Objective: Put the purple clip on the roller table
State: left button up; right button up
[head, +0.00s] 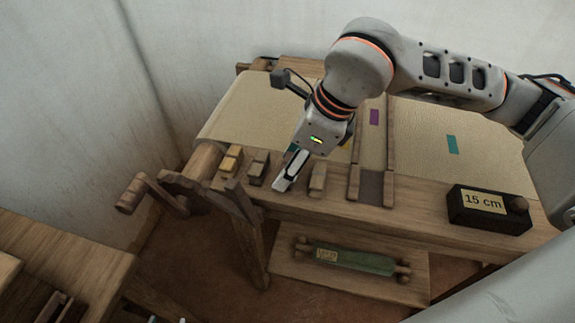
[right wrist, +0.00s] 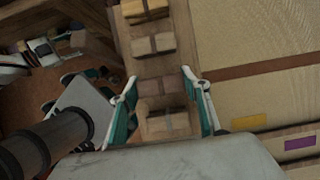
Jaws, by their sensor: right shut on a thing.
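No clearly purple clip shows elsewhere. My right gripper (head: 284,178) points down at the loom's front beam. That block is mostly hidden by the gripper in the head view. A wooden roller with a crank (head: 150,190) is at the loom's left end. My left gripper is not in view.
Wooden blocks (head: 230,158) and (head: 317,180) stand beside the gripper. A black box marked "15 cm" (head: 490,210) sits on the beam at right. A wooden table (head: 60,255) is at lower left.

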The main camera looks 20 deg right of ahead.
jog(key=shift+f, duration=0.55)
jog(key=shift+r, duration=0.15)
jog(key=o, duration=1)
jog(key=shift+f, duration=0.2)
jog(key=shift+c, duration=0.2)
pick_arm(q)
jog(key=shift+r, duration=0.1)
pick_arm(e)
jog(key=shift+r, duration=0.15)
